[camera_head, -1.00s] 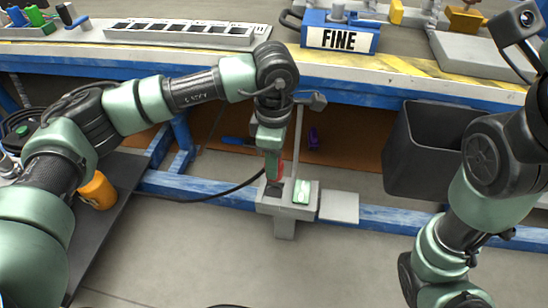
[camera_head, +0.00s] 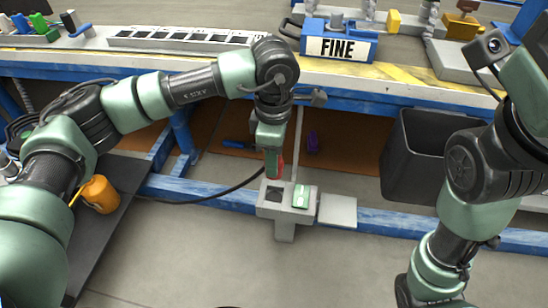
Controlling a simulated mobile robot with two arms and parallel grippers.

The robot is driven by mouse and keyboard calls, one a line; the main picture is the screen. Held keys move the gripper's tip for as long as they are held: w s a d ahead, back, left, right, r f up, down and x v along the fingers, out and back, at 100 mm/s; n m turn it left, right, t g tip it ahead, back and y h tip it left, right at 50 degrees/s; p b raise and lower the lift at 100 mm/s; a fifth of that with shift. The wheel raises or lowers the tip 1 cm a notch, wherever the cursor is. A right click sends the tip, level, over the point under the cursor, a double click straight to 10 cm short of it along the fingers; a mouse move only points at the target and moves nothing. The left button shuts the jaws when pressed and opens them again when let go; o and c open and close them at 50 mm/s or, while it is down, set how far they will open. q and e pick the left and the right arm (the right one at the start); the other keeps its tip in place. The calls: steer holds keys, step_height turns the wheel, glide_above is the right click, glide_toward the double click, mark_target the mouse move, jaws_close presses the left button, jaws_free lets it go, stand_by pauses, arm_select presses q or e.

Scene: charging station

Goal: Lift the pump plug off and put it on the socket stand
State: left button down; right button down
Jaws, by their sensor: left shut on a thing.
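My left gripper (camera_head: 272,165) points down in the middle of the view and is shut on the pump plug (camera_head: 280,166), of which a small red part shows between the fingers. A black cable runs left from the plug. The grey socket stand (camera_head: 285,226) is just below, with a dark square opening (camera_head: 273,193) on its left top and a green-and-white piece (camera_head: 301,198) on its right. The plug's lower end is close above the opening; a small gap seems to show. My right gripper is outside the view.
A grey plate (camera_head: 338,211) sits right of the stand. A dark bin (camera_head: 415,160) stands farther right. An orange cylinder (camera_head: 100,194) is at the left.

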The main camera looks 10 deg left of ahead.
arm_select(q)
steer(key=d, duration=1.7)
stand_by(0.6)
